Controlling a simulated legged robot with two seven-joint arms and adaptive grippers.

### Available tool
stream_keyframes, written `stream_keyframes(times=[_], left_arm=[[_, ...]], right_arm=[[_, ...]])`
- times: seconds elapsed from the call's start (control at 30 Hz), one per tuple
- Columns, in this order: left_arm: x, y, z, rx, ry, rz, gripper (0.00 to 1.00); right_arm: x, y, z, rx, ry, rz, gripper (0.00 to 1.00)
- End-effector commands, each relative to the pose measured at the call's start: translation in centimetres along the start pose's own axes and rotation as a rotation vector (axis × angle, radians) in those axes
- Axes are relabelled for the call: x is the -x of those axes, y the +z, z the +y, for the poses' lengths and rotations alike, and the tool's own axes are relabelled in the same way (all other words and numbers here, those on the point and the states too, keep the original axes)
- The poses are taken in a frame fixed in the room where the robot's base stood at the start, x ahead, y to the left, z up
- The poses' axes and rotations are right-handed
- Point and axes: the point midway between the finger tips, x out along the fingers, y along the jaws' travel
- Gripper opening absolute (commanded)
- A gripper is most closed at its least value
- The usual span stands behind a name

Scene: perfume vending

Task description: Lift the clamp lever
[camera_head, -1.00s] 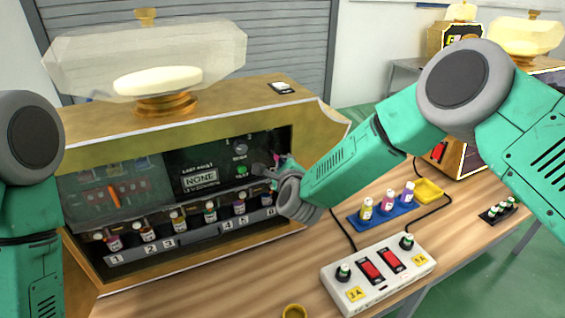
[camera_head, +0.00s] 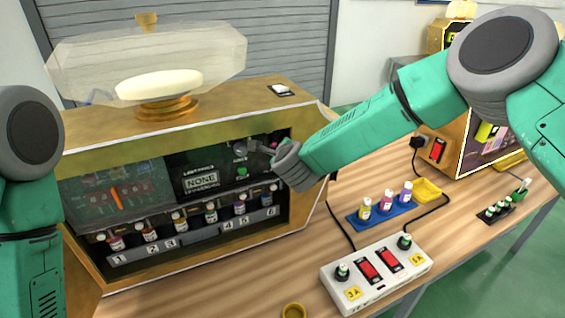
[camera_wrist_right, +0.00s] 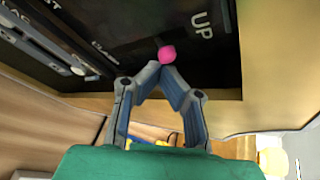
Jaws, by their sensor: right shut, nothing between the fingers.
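The clamp lever shows as a round pink knob (camera_wrist_right: 168,54) on the dark panel in the right wrist view, between the lettering "CLAMP" and "UP". The rest of the lever is hidden or too dark to make out. My right gripper (camera_wrist_right: 160,68) is shut, its fingertips together and empty just below the knob in that view. They look very close to it; I cannot tell whether they touch. In the head view my right gripper (camera_head: 258,149) is at the right end of the machine's dark front panel. My left gripper is out of view; only my left arm shows.
The gold vending machine (camera_head: 215,114) holds a row of small bottles in numbered slots. On the table at right are a blue tray (camera_head: 372,220) with bottles, a yellow dish (camera_head: 428,191) and a white switch box (camera_head: 385,292). Black cables run across the wood.

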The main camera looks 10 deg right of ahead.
Motion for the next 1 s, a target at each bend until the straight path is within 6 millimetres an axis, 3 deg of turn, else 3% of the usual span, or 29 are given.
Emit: stream_keyframes(times=[1.0], left_arm=[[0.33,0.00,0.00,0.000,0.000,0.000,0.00]], right_arm=[[0.06,0.92,-1.03,-0.001,-0.006,-0.005,0.00]])
